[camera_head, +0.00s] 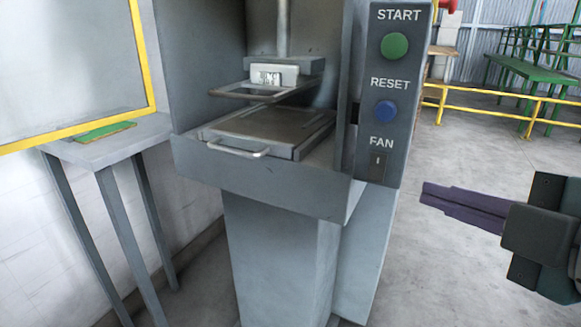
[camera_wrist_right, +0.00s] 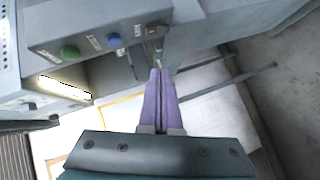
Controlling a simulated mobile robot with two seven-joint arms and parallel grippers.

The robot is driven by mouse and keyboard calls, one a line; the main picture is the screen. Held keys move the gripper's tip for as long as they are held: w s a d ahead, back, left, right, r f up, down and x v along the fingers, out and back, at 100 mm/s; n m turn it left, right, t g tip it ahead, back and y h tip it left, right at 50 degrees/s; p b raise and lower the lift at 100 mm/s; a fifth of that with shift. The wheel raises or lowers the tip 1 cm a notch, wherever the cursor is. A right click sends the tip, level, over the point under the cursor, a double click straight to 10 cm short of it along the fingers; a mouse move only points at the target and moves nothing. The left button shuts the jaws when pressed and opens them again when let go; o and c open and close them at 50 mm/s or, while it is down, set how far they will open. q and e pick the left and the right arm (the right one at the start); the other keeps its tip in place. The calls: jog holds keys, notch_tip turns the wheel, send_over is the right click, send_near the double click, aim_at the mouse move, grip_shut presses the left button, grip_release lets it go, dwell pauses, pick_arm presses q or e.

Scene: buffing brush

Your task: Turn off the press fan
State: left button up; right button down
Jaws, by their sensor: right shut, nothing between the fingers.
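The press (camera_head: 265,190) stands in the middle of the head view, with a dark control panel on its right side. The panel carries a green START button (camera_head: 394,46), a blue RESET button (camera_head: 386,110) and, below the FAN label, a small fan switch (camera_head: 378,160). My right gripper (camera_head: 424,194) is shut and empty, to the right of the panel and lower than the fan switch, with a gap between. In the right wrist view, its purple fingers (camera_wrist_right: 160,72) are together and point toward the panel's FAN end. My left gripper is not in view.
A side table (camera_head: 105,150) with a green pad (camera_head: 105,131) stands left of the press. A yellow railing (camera_head: 500,108) and green benches (camera_head: 535,75) are at the far right. The floor right of the press is clear.

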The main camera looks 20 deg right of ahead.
jog(key=b, duration=0.2)
send_near(375, 176)
jog(key=w+a, duration=0.3)
jog(key=w, duration=0.1)
jog(key=shift+w+d+f, duration=0.35)
jog(key=shift+w+d, duration=0.25)
jog(key=shift+d, duration=0.05)
jog(key=shift+w+d+f, duration=0.3)
jog(key=shift+w+d, duration=0.35)
jog(key=shift+d, duration=0.05)
jog(key=f+b, duration=0.1)
jog(key=b, duration=0.1)
jog(key=f+t+b, duration=0.1)
jog(key=b, duration=0.1)
jog(key=shift+d+n, duration=0.25)
jog(key=shift+n, duration=0.15)
jog(key=shift+n+t+h, duration=0.3)
jog(key=shift+w+r, duration=0.1)
jog(key=shift+r, duration=0.35)
